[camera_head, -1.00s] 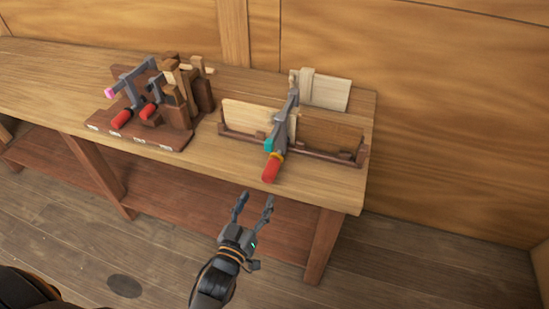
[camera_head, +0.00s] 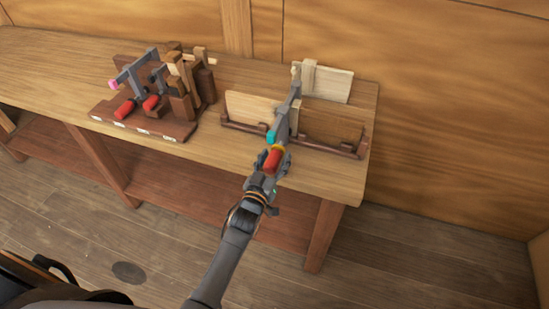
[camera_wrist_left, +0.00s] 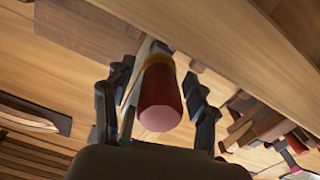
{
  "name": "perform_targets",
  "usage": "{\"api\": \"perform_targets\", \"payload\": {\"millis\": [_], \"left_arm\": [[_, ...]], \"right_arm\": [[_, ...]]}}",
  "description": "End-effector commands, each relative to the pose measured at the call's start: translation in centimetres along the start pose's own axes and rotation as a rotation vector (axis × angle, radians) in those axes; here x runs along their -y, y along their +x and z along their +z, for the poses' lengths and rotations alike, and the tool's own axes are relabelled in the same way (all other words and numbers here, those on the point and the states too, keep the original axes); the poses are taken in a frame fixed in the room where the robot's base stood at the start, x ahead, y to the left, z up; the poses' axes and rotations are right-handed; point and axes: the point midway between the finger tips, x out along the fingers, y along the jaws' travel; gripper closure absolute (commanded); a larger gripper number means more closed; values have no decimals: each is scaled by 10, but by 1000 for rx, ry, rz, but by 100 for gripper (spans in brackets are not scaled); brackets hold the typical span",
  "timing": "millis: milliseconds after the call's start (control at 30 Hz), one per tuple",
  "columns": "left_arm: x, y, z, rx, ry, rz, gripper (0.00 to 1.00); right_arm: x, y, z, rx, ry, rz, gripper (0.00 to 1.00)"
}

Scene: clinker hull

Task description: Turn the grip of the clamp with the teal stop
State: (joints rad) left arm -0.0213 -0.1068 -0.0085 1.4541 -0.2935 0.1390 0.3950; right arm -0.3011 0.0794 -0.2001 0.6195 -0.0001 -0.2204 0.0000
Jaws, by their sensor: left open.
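The clamp with the teal stop (camera_head: 271,136) has a grey bar (camera_head: 284,118) and a red grip (camera_head: 272,161) with a yellow collar. It sits on the boards in the rack, its grip pointing toward me past the bench's front edge. My left gripper (camera_head: 273,164) is open, with its fingers on either side of the red grip. In the left wrist view the red grip (camera_wrist_left: 160,98) lies between the two fingers (camera_wrist_left: 157,100), with gaps visible on both sides. My right gripper is not in view.
The clamp stands over wooden boards in a dark rack (camera_head: 335,148) on the workbench (camera_head: 215,150). To the left, a dark tray (camera_head: 150,126) holds other clamps with red grips, one with a pink stop (camera_head: 114,84), and several wood blocks. The bench's left part is clear.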

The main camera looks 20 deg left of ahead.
Motion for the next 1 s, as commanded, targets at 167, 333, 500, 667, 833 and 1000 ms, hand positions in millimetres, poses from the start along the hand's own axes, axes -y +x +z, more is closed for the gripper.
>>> {"api": "perform_targets", "payload": {"millis": [167,333,500,667,833,1000], "left_arm": [[0,0,0,0,0,0,59],[0,0,0,0,0,0,93],[0,0,0,0,4,0,97],[0,0,0,0,42,-2,97],[0,0,0,0,131,-5,97],[0,0,0,0,250,-8,97]], "right_arm": [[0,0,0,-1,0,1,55],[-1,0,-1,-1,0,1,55],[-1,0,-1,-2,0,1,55],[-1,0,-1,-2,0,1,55],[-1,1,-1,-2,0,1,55],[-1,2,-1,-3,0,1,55]]}}
